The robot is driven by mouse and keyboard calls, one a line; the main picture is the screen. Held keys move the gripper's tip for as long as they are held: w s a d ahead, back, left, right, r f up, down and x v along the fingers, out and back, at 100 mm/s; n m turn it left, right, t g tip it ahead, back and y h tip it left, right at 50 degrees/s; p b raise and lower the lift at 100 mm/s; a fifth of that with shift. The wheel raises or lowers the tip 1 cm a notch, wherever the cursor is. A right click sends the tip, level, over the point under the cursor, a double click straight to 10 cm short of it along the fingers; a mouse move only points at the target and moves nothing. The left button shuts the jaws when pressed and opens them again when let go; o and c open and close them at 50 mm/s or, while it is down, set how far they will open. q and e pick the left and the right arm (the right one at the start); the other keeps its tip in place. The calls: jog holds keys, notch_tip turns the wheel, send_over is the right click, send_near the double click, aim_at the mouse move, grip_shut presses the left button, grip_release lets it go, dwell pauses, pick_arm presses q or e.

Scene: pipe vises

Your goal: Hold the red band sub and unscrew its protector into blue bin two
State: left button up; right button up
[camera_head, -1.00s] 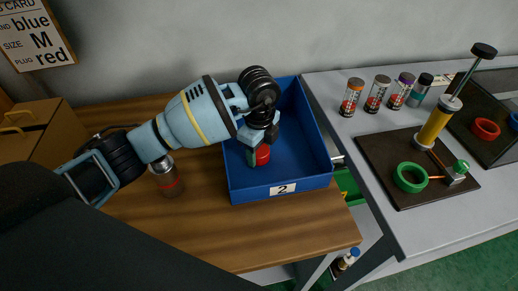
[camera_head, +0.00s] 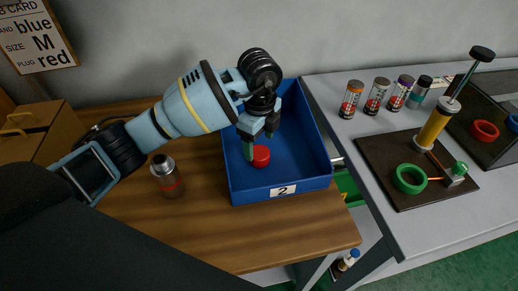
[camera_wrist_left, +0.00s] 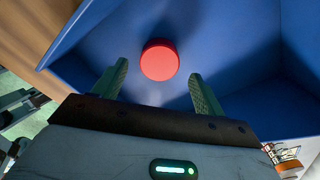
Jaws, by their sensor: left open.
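The red protector (camera_head: 261,156) lies on the floor of the blue bin marked 2 (camera_head: 283,189). It also shows in the left wrist view (camera_wrist_left: 160,61), just beyond the fingertips and apart from them. My left gripper (camera_head: 260,143) is open and empty over the bin; its two green fingers (camera_wrist_left: 158,82) are spread in the left wrist view. The sub with a red band (camera_head: 167,176) stands upright on the wooden table, left of the bin and below my left forearm; its grey top is bare. My right gripper is not in view.
A grey bench (camera_head: 375,132) stands right of the wooden table (camera_head: 215,235). On it are several labelled cylinders, a dark board (camera_head: 405,195) with a green ring (camera_head: 409,178), and a yellow upright tool (camera_head: 436,122). A brown box (camera_head: 35,135) is at the left. A wall card hangs at upper left.

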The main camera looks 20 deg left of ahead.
aim_at(260, 152)
pick_arm(q)
notch_tip(260, 152, up, 8)
jog(key=shift+f, duration=0.2)
dwell(0.3)
